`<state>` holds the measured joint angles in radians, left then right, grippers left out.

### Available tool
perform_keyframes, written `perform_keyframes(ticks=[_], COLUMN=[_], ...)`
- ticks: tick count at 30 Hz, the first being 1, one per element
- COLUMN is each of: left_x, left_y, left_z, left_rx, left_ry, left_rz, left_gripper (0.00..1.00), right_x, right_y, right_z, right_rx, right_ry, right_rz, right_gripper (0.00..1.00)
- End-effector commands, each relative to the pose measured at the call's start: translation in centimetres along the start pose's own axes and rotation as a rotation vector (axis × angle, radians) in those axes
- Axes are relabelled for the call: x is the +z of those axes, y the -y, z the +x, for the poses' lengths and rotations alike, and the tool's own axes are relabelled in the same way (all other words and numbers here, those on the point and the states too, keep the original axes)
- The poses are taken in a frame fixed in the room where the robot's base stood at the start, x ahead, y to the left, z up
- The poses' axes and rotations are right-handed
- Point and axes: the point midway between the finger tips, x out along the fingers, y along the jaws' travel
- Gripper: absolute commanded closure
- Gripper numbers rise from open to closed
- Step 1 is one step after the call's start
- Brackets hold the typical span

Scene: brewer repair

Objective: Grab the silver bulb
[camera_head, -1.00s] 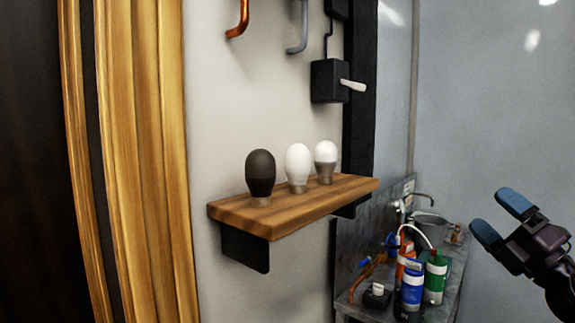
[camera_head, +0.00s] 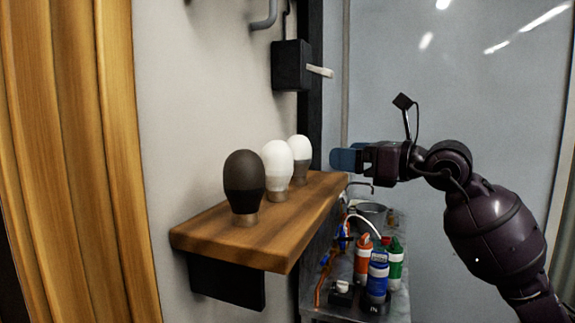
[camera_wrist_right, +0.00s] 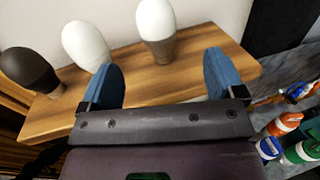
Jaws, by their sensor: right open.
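The silver bulb, with a white dome and a grey lower half, stands upright at the far end of the wooden shelf (camera_head: 210,232); I see the bulb (camera_head: 300,150) in the head view, partly behind the white bulb (camera_head: 277,165). My right gripper (camera_head: 342,160) is just to its right, open and empty, with blue fingers. In the right wrist view the silver bulb (camera_wrist_right: 157,30) stands ahead of the gap between the open fingers (camera_wrist_right: 163,82), apart from them. My left gripper is not in view.
A dark brown bulb (camera_head: 244,183) stands at the near end of the shelf. A black switch box (camera_head: 291,66) with a pale lever is on the wall above. Below right, a metal counter holds several bottles, including a blue one (camera_head: 377,277).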

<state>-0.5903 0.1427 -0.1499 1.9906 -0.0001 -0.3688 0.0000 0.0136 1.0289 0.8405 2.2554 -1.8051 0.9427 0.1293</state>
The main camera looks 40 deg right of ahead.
Motion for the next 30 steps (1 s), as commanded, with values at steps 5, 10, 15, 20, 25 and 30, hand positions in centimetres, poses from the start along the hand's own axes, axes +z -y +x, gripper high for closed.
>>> perform_keyframes(ticks=[5,10,15,20,25,30], left_x=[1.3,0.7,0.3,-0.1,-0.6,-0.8], left_y=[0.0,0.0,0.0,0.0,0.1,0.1], left_z=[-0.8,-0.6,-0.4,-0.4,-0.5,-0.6], left_rx=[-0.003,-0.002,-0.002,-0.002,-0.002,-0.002], left_ry=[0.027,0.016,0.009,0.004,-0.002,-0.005], left_rz=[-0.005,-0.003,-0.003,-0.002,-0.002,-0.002], left_gripper=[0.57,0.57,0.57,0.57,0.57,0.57], right_x=[0.0,0.1,0.0,0.0,-0.1,-0.2], right_y=[-0.1,-0.1,-0.1,-0.2,-0.5,-0.5], right_z=[2.1,4.2,5.3,6.1,8.1,9.9], right_rx=[0.003,0.003,0.003,0.004,0.004,0.005], right_ry=[-0.001,0.0,0.001,0.001,0.001,0.002], right_rz=[0.002,0.003,0.003,0.005,0.002,0.004], right_gripper=[0.12,0.12,0.12,0.12,0.12,0.12])
